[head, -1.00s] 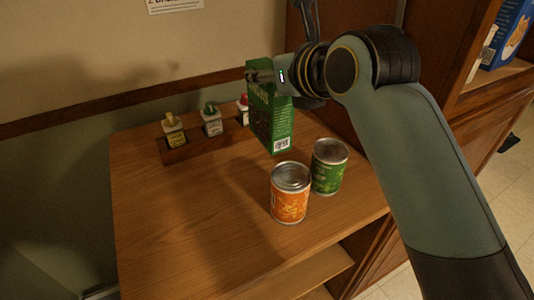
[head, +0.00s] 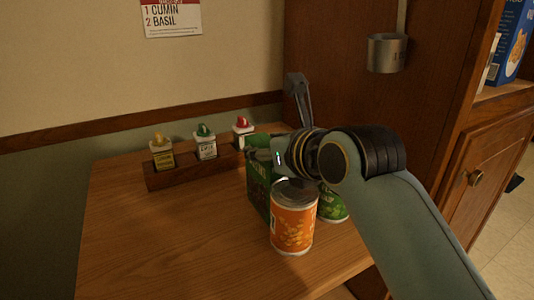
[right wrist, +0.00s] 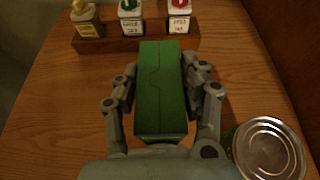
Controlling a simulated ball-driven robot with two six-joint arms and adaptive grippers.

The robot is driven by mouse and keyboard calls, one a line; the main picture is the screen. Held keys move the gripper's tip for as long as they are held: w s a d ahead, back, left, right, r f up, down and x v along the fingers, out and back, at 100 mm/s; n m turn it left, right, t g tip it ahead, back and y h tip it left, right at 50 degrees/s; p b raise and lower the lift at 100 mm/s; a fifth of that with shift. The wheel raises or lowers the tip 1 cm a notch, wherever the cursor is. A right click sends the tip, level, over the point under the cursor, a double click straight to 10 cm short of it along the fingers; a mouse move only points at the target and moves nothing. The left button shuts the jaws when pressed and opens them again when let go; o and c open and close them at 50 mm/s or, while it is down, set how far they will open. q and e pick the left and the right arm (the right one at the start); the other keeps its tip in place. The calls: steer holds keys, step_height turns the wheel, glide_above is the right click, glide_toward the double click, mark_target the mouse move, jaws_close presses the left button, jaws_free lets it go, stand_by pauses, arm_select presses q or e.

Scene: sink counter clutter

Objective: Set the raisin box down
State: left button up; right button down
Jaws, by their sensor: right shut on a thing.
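The green raisin box (head: 259,186) is upright behind the orange can in the head view, low at the wooden counter (head: 165,235). I cannot tell whether its base touches the wood. My right gripper (head: 262,152) is shut on its upper part. In the right wrist view the box (right wrist: 160,88) shows its green top between the two fingers of the gripper (right wrist: 163,90). The orange can (head: 292,222) partly hides the box in the head view. My left gripper is not in view.
A rack (head: 190,169) with several small spice jars stands behind the box. A green can (head: 332,205) is beside the orange can. A metal cup (head: 387,53) is on the cabinet at right. The counter's left part is clear.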

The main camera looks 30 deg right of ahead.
steer(key=shift+f, duration=0.15)
steer(key=c, duration=0.7)
jaws_free()
